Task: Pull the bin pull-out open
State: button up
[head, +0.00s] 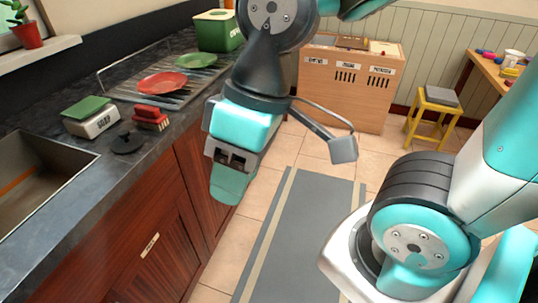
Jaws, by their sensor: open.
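Dark red wooden cabinet fronts run under the counter at the left. The lower front (152,270) carries a small pale label (150,246) that is too small to read for certain; it may be the bin pull-out. It looks closed, flush with the cabinet, and no handle on it is clear to me. My gripper (230,178) is open and empty, pointing down in front of the farther cabinet front (196,178), beyond and to the right of the labelled one. It hides part of that farther front. I cannot tell if it touches anything.
The counter (75,205) holds a sink (35,180), a soap box (92,118), a red brush (151,117) and a dish rack (180,85) with plates. A grey mat (300,235) lies on clear floor. A wooden bin cabinet (345,85) and yellow stool (434,110) stand behind.

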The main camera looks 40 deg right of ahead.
aim_at(214, 216)
jog(key=z, duration=0.45)
jog(key=k, duration=1.1)
jog(key=u, duration=0.6)
jog(key=i, duration=1.5)
jog(key=z, duration=0.85)
